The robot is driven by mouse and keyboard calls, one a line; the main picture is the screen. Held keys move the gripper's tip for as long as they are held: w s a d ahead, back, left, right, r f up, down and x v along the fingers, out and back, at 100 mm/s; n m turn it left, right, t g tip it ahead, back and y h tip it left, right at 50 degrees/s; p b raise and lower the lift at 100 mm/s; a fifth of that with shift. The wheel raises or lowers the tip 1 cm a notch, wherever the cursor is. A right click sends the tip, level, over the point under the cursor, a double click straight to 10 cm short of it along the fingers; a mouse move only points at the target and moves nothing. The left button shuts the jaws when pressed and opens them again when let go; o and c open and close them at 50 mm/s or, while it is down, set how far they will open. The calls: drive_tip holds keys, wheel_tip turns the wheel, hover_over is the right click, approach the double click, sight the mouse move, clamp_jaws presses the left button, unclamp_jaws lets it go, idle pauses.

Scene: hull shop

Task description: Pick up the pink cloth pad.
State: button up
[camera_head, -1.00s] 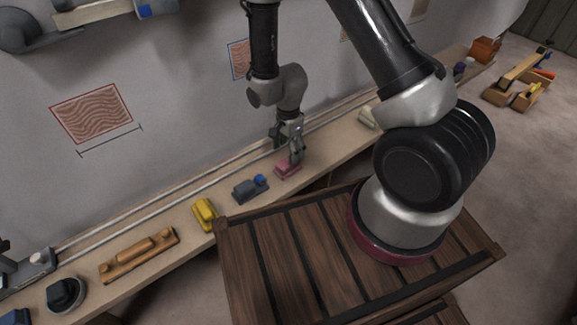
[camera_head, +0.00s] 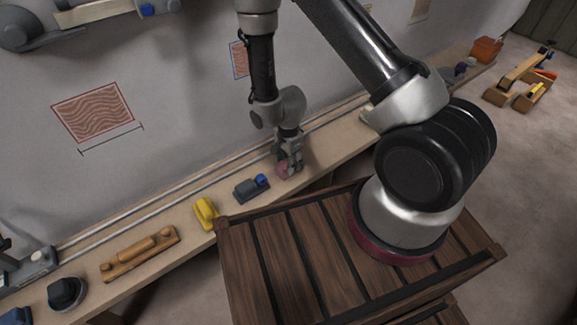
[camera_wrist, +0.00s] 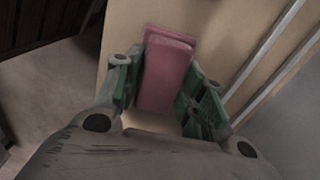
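The pink cloth pad (camera_wrist: 166,72) lies on the wooden shelf and sits between the two fingers of my gripper (camera_wrist: 160,88) in the wrist view. The green-lined fingers stand on either side of it. The left finger is very close to the pad or touching it; a narrow gap may remain at the right, and I cannot tell whether they grip it. In the head view my gripper (camera_head: 290,164) is down over the pad (camera_head: 283,171), which is partly hidden behind the fingers.
A grey block tool with a blue knob (camera_head: 251,188) lies just left of the pad. Two metal rails (camera_wrist: 270,48) run along the wall side. A dark wooden crate (camera_head: 300,250) stands in front.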

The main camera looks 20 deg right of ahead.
drive_tip(key=shift+r, duration=0.15)
wheel_tip(320, 180, up, 10)
drive_tip(key=shift+f, duration=0.1)
idle(0.5)
drive_tip(key=shift+o, duration=1)
drive_tip(key=shift+c, duration=0.4)
